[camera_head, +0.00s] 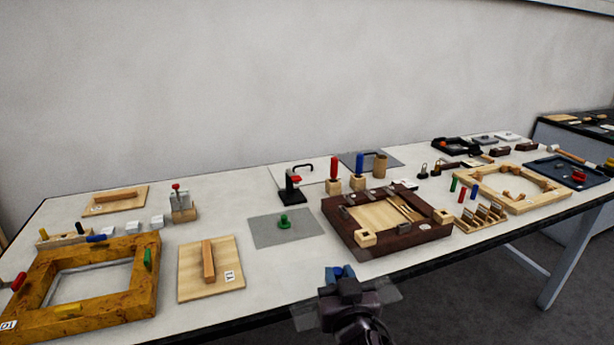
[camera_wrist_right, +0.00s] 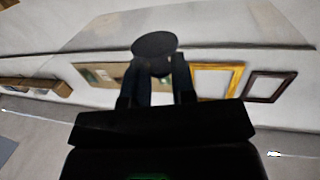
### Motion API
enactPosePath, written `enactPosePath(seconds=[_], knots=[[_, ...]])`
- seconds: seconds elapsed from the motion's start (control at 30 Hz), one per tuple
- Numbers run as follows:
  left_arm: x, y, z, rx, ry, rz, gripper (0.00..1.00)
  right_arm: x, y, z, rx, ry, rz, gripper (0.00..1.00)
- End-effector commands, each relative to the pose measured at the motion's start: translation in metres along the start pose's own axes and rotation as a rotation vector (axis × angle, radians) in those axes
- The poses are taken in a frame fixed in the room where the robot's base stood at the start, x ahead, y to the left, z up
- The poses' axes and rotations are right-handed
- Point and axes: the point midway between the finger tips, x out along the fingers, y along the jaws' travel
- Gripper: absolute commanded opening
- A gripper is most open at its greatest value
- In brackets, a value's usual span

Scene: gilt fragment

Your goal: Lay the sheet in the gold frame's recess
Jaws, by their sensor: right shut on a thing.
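The gold frame (camera_head: 115,305) lies at the left of the table, with a pale recess and coloured pegs on its rim. A clear sheet (camera_head: 386,290) shows around the gripper, in front of the table's near edge. In the right wrist view a dark round knob (camera_wrist_right: 154,46) is between the fingers, and the see-through sheet (camera_wrist_right: 230,22) spreads beyond it. The gripper is well to the right of the gold frame. My left gripper is not in view.
A board with a wooden bar (camera_head: 225,275) lies right of the gold frame. A grey sheet with a green knob (camera_head: 285,222) lies behind. A dark brown frame (camera_head: 375,245) and a pale wooden frame (camera_head: 535,205) are to the right. A black clamp (camera_head: 291,185) stands upright behind.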

Motion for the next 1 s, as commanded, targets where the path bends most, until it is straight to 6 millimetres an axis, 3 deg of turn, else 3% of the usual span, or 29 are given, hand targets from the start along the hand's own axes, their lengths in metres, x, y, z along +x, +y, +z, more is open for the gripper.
enactPosePath(seconds=[0.03,0.2,0.37,0.6,1.0], knots=[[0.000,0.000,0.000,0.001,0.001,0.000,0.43,-0.008,0.021,0.001,-0.005,-0.002,0.019,0.00],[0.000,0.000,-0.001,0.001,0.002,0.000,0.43,-0.041,0.086,0.008,-0.002,-0.006,0.075,0.00],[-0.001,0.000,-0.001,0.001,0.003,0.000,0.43,-0.065,0.123,0.019,0.003,-0.005,0.107,0.00],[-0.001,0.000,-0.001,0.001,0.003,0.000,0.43,-0.076,0.136,0.036,0.008,-0.001,0.121,0.00],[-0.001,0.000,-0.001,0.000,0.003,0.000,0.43,-0.076,0.135,0.037,0.012,0.000,0.121,0.00]])
